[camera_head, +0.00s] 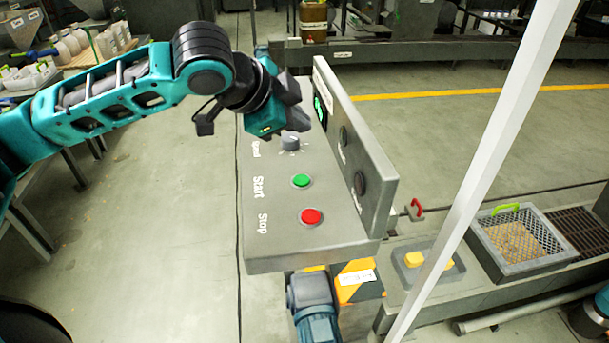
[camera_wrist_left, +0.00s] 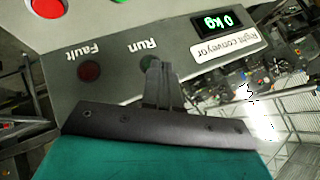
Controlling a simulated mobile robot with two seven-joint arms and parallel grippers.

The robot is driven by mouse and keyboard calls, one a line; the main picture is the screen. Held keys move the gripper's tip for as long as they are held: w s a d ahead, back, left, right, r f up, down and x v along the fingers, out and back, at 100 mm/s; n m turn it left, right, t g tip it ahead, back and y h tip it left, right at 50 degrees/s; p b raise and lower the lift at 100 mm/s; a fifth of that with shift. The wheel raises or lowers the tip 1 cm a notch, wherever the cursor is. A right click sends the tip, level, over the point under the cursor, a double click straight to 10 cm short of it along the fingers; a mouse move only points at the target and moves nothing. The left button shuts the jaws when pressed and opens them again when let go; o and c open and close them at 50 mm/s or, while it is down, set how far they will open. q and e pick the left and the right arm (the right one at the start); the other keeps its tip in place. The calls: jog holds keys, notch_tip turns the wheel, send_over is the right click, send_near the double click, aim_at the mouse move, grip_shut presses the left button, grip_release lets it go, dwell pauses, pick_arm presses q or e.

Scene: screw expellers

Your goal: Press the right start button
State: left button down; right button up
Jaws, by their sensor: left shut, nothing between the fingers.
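The control panel (camera_head: 262,228) stands in the middle of the head view. Its round green Start button (camera_head: 301,181) lies between the speed knob (camera_head: 290,142) and the red Stop button (camera_head: 311,216). In the left wrist view the panel's upright face (camera_wrist_left: 110,50) reads "Right conveyor", and the green button (camera_wrist_left: 120,1) is cut by the top edge. My left gripper (camera_head: 318,110) is above the panel's far end, past the knob and apart from the Start button. Its fingers (camera_wrist_left: 157,72) are shut and empty. My right gripper is not in view.
The panel's upright face carries a 0 kg display (camera_wrist_left: 219,20), a Run lamp (camera_wrist_left: 150,61) and a Fault lamp (camera_wrist_left: 89,71). A pale post (camera_head: 490,160) slants up at the right. A mesh basket (camera_head: 520,240) sits beyond it. The floor left of the panel is clear.

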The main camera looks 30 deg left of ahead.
pick_arm(q)
jog(key=b, duration=0.7)
send_over(298, 182)
notch_tip(298, 182, down, 5)
jog(key=shift+f, duration=0.1)
jog(key=shift+f+b, duration=0.35)
jog(key=shift+f, duration=0.05)
jog(key=shift+f+b, duration=0.55)
jog(key=shift+f, duration=0.85)
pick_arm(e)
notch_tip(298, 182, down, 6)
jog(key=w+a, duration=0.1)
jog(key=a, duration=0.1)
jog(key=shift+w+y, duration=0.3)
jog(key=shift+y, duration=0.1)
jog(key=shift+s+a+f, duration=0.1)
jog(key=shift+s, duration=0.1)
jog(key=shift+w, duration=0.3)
